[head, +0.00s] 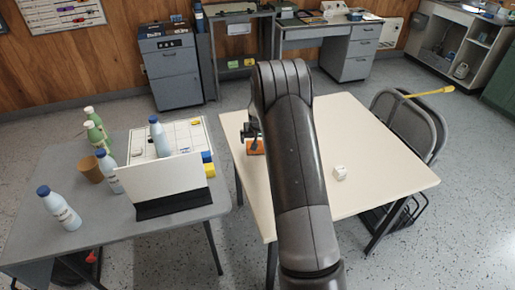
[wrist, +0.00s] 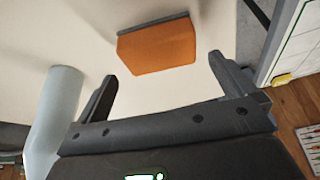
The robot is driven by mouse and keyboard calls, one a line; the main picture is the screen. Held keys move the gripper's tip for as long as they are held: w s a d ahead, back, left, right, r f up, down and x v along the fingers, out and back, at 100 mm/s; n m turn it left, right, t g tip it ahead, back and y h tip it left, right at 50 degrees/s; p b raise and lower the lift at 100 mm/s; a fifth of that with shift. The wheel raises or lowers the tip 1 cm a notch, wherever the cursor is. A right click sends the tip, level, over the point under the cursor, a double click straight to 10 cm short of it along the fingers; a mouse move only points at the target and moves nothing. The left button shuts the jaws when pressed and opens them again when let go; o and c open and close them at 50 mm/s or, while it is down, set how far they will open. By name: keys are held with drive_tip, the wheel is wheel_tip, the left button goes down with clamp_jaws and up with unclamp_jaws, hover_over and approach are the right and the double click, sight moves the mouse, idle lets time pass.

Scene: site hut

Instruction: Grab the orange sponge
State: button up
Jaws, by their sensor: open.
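The orange sponge (head: 256,147) lies on the cream table (head: 375,165) near its left edge, partly hidden by my arm in the head view. In the wrist view the sponge (wrist: 157,46) shows a broad orange face and a dark grey layer along its top edge. My gripper (wrist: 163,68) is open, with one finger to each side of the sponge's lower edge in that view. The sponge is not gripped, and whether it is between the fingertips or just beyond them I cannot tell. In the head view my gripper (head: 250,130) is a small dark shape beside the sponge.
A pale blue-grey cylinder (wrist: 52,120) stands close to my left finger in the wrist view. A small white block (head: 340,172) lies on the cream table's right part. The grey table (head: 100,225) at left holds bottles and a white board. Folding chairs (head: 412,120) stand right.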

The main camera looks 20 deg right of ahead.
drive_tip(key=x, duration=0.5)
drive_tip(key=shift+s, duration=0.15)
drive_tip(key=shift+c, duration=0.2)
drive_tip(key=c, duration=0.8)
